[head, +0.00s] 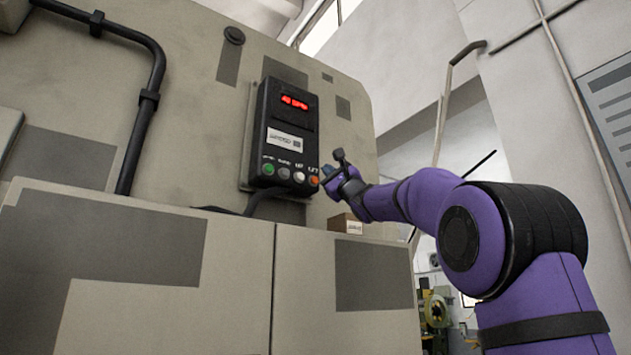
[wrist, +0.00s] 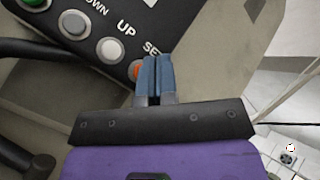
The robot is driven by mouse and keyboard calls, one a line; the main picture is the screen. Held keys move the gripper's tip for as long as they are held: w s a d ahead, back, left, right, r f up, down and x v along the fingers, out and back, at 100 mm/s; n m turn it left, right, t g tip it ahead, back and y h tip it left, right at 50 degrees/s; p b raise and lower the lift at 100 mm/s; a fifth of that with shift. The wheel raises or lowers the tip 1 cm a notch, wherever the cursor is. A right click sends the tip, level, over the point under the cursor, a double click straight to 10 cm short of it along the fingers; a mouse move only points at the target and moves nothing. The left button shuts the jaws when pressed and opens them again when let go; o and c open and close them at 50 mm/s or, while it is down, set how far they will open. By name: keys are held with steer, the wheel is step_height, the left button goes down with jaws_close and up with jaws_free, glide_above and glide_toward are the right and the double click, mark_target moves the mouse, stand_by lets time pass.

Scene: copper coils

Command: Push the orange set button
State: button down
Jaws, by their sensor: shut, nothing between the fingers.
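The orange set button (head: 314,181) is the rightmost in the row along the bottom of a black control box (head: 291,112) on the machine's face. In the wrist view the orange button (wrist: 137,70) shows only in part, under the "SE" lettering; my fingers cover its right side. My gripper (head: 327,178) is shut and empty, its blue fingertips at the box's lower right corner. In the wrist view my gripper (wrist: 157,60) overlaps the button's right edge. I cannot tell whether the fingertips touch it.
A white up button (head: 298,177), a grey down button (head: 284,173) and a green button (head: 268,169) sit left of the orange one. A small cardboard box (head: 345,223) stands on the ledge below. A black cable (head: 265,197) leaves the control box's underside. Open space lies right of the machine.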

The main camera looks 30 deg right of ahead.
steer(key=shift+s, duration=0.9)
steer(key=shift+s, duration=0.1)
